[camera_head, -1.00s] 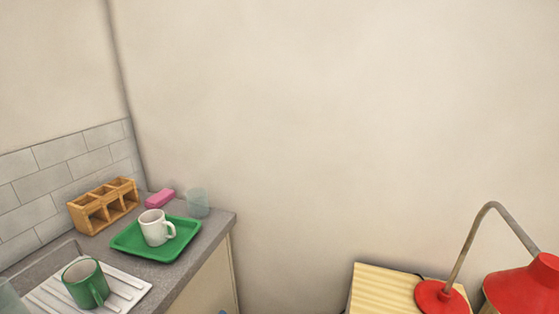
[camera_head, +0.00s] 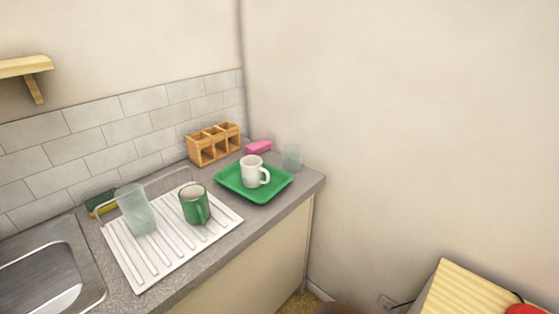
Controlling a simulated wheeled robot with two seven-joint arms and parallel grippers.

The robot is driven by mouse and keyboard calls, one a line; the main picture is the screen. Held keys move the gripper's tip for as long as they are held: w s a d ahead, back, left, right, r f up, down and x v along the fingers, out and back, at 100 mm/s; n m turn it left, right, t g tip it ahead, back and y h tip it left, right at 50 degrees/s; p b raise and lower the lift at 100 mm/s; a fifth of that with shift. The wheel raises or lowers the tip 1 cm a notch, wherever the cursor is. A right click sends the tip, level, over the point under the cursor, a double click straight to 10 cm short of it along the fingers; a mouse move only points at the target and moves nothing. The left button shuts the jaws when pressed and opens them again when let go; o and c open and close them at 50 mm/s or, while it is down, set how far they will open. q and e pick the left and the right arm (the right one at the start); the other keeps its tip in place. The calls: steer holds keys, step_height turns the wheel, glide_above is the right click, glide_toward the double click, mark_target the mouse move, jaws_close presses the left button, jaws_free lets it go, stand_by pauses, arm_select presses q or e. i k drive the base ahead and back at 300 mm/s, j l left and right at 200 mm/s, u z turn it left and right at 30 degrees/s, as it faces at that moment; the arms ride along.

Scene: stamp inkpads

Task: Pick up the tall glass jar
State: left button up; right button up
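A tall clear glass jar (camera_head: 137,210) stands upright on the left part of the white ribbed drainer (camera_head: 154,271), left of a green mug (camera_head: 195,204). A shorter clear glass (camera_head: 291,157) stands at the counter's far right corner, behind the green tray (camera_head: 275,190). Neither of my grippers shows in the head view.
A white mug (camera_head: 254,172) sits on the green tray. A wooden rack (camera_head: 214,144) and a pink block (camera_head: 258,147) stand along the wall. A metal sink (camera_head: 45,268) lies left of the drainer, with a green-and-yellow sponge (camera_head: 100,204) behind. A wooden-topped unit (camera_head: 462,291) is at lower right.

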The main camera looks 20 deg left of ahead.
mark_target(137, 211)
steer(key=u, duration=1.8)
